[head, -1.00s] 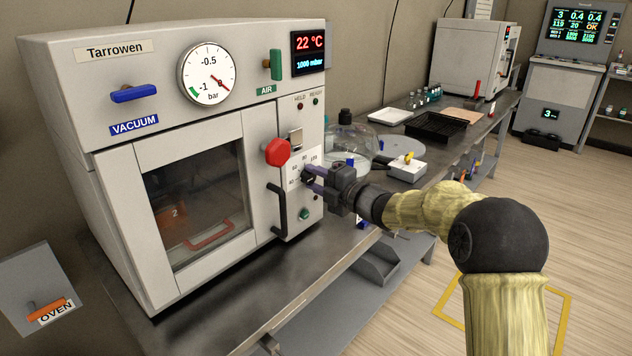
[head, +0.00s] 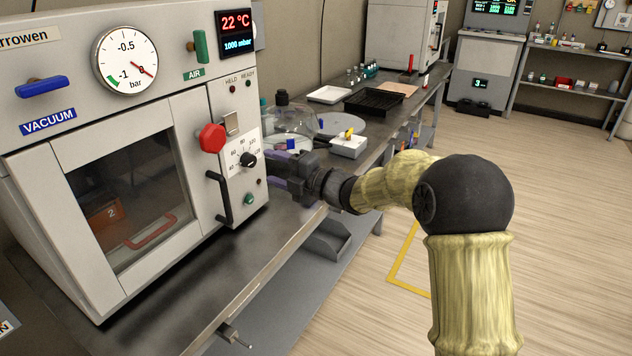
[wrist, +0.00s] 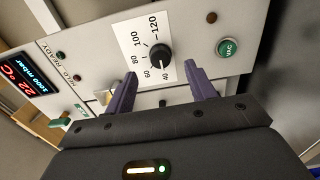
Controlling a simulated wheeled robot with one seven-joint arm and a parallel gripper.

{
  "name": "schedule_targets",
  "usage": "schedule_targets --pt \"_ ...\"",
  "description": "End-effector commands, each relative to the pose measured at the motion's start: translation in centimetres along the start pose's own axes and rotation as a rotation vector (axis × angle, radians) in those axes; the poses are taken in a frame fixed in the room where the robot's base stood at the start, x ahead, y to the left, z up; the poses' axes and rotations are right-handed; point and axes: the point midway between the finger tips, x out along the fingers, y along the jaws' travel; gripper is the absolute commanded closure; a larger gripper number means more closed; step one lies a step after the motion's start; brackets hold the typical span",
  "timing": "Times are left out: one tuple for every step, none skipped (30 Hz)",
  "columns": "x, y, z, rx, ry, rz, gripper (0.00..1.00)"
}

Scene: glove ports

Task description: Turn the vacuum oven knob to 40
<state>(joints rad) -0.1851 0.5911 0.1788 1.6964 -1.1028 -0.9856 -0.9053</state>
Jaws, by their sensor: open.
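The vacuum oven (head: 150,75) stands at the left of the head view, its door closed. Its black round knob (head: 248,159) is on a white scale plate on the right panel; it also shows in the wrist view (wrist: 160,57). The scale runs from 40 to 120. The knob's pale mark appears to point toward 40, but it is small. My gripper (head: 270,165) is open and empty, right of the knob and backed off from the panel. In the wrist view its purple fingers (wrist: 157,80) are spread, with the knob beyond and between their tips, untouched.
A red octagonal knob (head: 212,138) and a black door handle (head: 222,197) are close left of the dial. The green VAC button (wrist: 228,47) is on the same panel. A glass bell jar (head: 290,122) and small white box (head: 348,145) stand on the bench behind my gripper.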

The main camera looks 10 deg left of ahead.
Motion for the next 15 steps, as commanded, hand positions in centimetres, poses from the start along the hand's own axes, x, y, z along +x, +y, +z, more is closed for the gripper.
schedule_targets --pt "-1.1 0.0 0.0 0.000 -0.002 -0.002 0.45" --pt "-1.7 0.0 0.0 0.000 -0.001 -0.001 0.45" --pt "-2.5 0.0 0.0 0.000 -0.002 -0.002 0.45" --pt "-3.1 0.0 0.0 0.000 -0.002 -0.001 0.45" --pt "-3.6 0.0 -0.1 -0.001 -0.001 -0.001 0.45" --pt "-4.4 0.0 0.0 -0.001 -0.001 -0.002 0.45" --pt "-5.0 0.0 -0.1 -0.001 0.000 -0.002 0.45" --pt "-5.6 0.0 -0.1 -0.001 0.000 -0.001 0.45" --pt "-6.4 0.0 -0.1 0.000 -0.001 -0.001 0.45" --pt "-7.1 0.0 0.0 0.000 -0.001 -0.001 0.45" --pt "-7.7 0.0 0.0 0.000 -0.001 -0.002 0.45" --pt "-8.5 0.0 0.1 -0.001 -0.002 -0.001 0.45" --pt "-9.1 0.0 0.1 0.000 -0.004 -0.001 0.45" --pt "-9.6 -0.1 0.1 0.000 -0.005 -0.002 0.45" --pt "-10.2 0.0 0.1 0.000 -0.003 -0.001 0.45"
